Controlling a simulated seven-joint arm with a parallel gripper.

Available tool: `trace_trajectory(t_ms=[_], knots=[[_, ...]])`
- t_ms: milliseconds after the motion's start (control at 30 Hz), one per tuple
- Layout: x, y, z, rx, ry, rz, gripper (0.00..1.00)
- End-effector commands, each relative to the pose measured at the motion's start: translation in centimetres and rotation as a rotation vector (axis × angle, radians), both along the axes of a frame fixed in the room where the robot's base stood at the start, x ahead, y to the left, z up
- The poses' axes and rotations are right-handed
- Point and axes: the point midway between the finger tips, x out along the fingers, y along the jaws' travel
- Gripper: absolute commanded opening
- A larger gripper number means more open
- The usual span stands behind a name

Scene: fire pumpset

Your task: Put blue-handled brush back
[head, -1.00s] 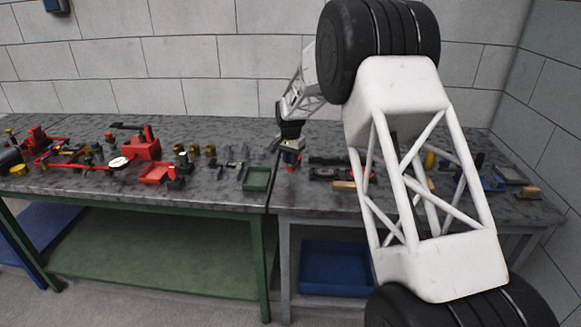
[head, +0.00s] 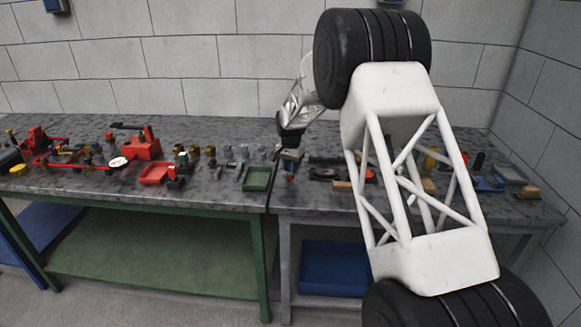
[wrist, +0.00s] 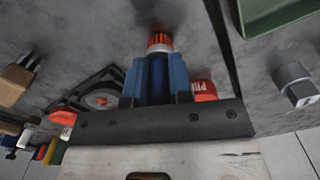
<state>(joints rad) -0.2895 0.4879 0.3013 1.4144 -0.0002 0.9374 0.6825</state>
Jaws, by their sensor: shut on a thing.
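The blue-handled brush (wrist: 158,72) is between the blue fingers of my gripper (wrist: 157,84) in the wrist view. Its orange-red end (wrist: 159,42) points away from the gripper. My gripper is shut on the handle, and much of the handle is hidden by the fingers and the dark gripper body. In the head view my gripper (head: 290,160) is at the left end of the right-hand bench (head: 310,203), close to the seam between the benches. The brush's reddish end (head: 290,178) shows below it. I cannot tell whether that end touches the bench.
A green tray (head: 257,180) sits left of the seam. A grey metal fitting (wrist: 294,86) is close by. Right of my gripper are a dark square holder (wrist: 80,98), a red-capped item (wrist: 203,89) and a wooden block (head: 342,186). Red equipment (head: 142,148) crowds the left bench.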

Motion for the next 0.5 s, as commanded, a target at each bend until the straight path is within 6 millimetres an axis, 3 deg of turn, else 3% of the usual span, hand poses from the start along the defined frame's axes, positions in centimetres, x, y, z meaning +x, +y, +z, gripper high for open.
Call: trace_trajectory(t_ms=[100, 133, 300, 500], knots=[[-0.01, 0.0, -0.27, 0.0, 0.0, 0.0, 0.0], [-0.01, -0.01, -0.3, 0.0, 0.0, 0.0, 0.22], [-0.01, -0.01, -0.28, 0.0, 0.001, 0.0, 0.46], [-0.01, -0.01, -0.28, 0.0, 0.001, 0.0, 0.46]])
